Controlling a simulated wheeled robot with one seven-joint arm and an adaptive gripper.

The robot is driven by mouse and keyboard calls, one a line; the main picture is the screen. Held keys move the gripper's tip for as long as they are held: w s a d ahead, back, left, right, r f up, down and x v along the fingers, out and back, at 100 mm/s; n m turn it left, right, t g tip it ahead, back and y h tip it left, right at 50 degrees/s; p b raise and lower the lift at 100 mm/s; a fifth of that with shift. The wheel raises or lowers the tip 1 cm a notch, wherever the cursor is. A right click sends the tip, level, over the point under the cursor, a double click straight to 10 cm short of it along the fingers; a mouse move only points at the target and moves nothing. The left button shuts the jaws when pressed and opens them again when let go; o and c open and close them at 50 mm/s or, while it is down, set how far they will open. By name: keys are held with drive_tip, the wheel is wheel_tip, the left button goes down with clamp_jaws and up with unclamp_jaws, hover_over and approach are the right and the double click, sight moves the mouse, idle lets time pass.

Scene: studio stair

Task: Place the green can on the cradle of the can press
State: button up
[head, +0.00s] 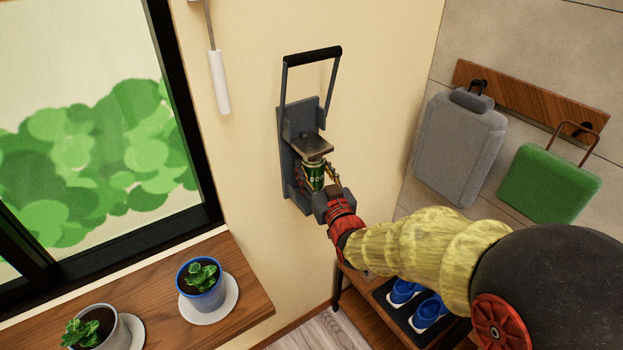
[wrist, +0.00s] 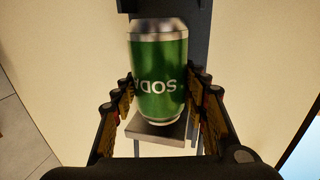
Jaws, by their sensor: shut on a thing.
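The green can (head: 314,176), lettered SODA, is upright in front of the wall-mounted can press (head: 286,160), below its pressing plate (head: 312,147). My gripper (head: 318,184) is shut on the can, with a finger on each side. The wrist view looks upside down: the can (wrist: 158,75) is between the fingers (wrist: 160,95), and the plate (wrist: 157,131) shows at its top end. The cradle is mostly hidden behind the can and my gripper, so I cannot tell whether the can touches it. The black-gripped lever (head: 313,56) of the press is raised.
A white-handled pull (head: 219,82) hangs left of the press. A wooden ledge with a blue plant pot (head: 202,292) is at lower left. A grey bag (head: 460,147) and green bag (head: 549,183) hang at right, above a bench with blue shoes (head: 429,313).

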sight(311, 175)
drive_tip(key=shift+x, duration=0.85)
drive_tip(key=shift+f+b, duration=0.9)
drive_tip(key=shift+f, duration=0.8)
drive_tip(key=shift+f+b, duration=0.2)
drive_tip(key=shift+b, duration=0.1)
drive_tip(key=o, duration=0.7)
drive_tip(key=shift+o, duration=0.6)
drive_tip(key=shift+r, duration=0.1)
drive_tip(key=shift+r+p, duration=0.2)
drive_tip(key=shift+p, duration=0.2)
drive_tip(key=p+v, duration=0.2)
drive_tip(key=v, duration=1)
